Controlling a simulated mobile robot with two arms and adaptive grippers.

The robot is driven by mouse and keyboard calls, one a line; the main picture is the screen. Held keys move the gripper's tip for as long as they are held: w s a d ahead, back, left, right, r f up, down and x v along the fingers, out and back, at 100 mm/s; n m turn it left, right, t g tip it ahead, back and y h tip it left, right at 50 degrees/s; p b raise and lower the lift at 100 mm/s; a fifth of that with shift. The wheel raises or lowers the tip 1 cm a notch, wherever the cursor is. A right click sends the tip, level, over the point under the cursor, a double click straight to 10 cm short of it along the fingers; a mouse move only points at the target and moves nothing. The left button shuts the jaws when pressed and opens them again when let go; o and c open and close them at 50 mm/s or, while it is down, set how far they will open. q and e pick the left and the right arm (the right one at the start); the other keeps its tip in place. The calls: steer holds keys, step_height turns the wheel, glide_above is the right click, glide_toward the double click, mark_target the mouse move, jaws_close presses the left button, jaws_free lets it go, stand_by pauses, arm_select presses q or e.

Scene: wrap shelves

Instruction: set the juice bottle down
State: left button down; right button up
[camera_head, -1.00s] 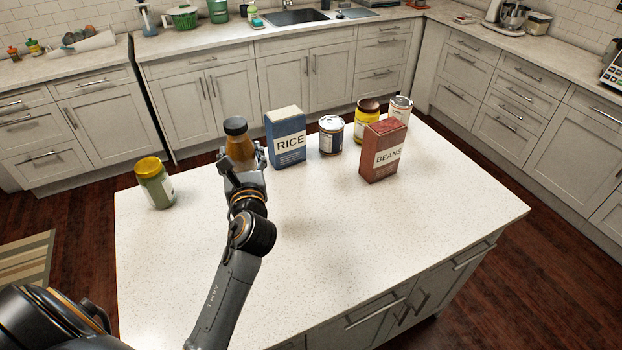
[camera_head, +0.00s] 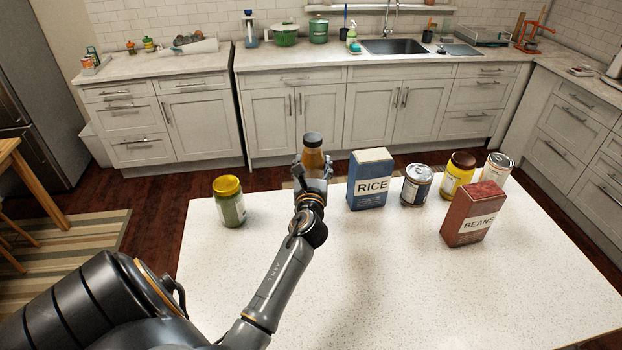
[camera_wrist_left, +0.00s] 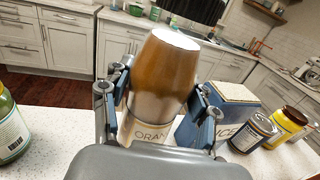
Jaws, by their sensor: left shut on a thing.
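The juice bottle (camera_head: 313,158) is amber with a dark cap and stands roughly upright near the far edge of the white island. My left gripper (camera_head: 312,172) is shut on it. In the left wrist view the bottle (camera_wrist_left: 163,80) sits between the two fingers (camera_wrist_left: 160,98), with part of an orange juice label showing low on it. The bottle's base is hidden by my gripper, so I cannot tell whether it touches the countertop (camera_head: 390,290). My right gripper is not in view.
A green jar with a yellow lid (camera_head: 229,202) stands left of the bottle. The blue rice box (camera_head: 370,180) is close on its right, then a can (camera_head: 416,186), a yellow jar (camera_head: 457,177), another can (camera_head: 496,167) and the red beans box (camera_head: 473,215). The near countertop is clear.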

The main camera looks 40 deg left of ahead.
arm_select(q)
steer(key=a+f, duration=0.1)
steer(key=w+f+b, duration=0.1)
steer(key=f, duration=0.1)
steer(key=w+a+f, duration=0.1)
steer(key=shift+a+f+b, duration=0.3)
steer(key=shift+a, duration=0.05)
step_height(320, 180, down, 3)
steer(key=shift+w+a+f+b, duration=0.15)
steer(key=shift+f+b, duration=0.05)
steer(key=shift+b, duration=0.75)
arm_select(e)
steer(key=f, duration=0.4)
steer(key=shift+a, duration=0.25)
arm_select(q)
steer(key=shift+f, duration=0.15)
steer(key=shift+c, duration=1.9)
jaws_free()
steer(key=shift+f, duration=0.1)
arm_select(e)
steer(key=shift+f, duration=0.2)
